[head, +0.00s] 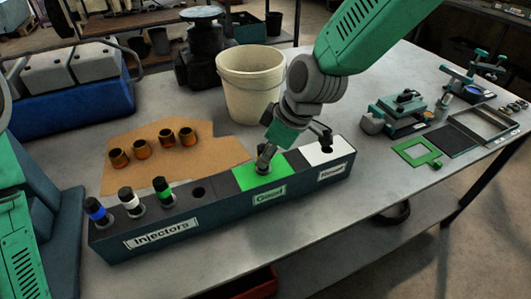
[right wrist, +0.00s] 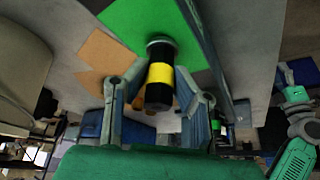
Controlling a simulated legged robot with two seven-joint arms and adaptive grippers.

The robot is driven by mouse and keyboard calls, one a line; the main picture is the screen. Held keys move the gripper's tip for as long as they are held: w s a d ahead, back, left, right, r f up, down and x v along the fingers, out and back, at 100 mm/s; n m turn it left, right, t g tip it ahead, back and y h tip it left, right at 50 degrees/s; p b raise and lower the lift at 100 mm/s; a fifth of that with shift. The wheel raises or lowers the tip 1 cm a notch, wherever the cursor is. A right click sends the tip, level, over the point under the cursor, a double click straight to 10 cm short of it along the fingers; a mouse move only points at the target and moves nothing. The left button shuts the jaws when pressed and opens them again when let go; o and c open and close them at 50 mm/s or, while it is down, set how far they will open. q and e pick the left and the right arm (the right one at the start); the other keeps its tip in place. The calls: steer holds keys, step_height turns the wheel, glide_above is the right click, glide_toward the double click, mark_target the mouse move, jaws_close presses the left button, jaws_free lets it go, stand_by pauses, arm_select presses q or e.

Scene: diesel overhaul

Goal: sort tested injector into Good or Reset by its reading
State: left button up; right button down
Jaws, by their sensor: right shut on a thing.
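A dark rack (head: 220,212) has an "Injectors" label on its left part, a green Good section (head: 250,180) and a white section (head: 320,153) labelled Reset with an open hole. Three injectors stand upright in it, banded blue (head: 95,210), white (head: 129,201) and green (head: 162,190); the hole beside them is empty. My right gripper (head: 265,157) is over the Good section, shut on a yellow-banded black injector (right wrist: 160,75). In the right wrist view the injector's far end meets the green surface; how deep it sits is hidden. My left gripper is out of view.
A cream bucket (head: 250,85) stands close behind the rack. Several copper-coloured cups (head: 142,151) rest on brown cardboard (head: 215,150). A blue bin (head: 75,105) is at the left. Green fixtures (head: 400,110) and frames lie at the right. Bare table lies in front of them.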

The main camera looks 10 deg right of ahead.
stand_by(0.4)
steer(key=c, duration=1.3)
jaws_free()
steer(key=o, duration=0.4)
steer(key=shift+o, duration=0.2)
steer(key=shift+p, duration=0.3)
step_height(320, 180, up, 7)
steer(key=p, duration=0.6)
steer(key=shift+r, duration=0.1)
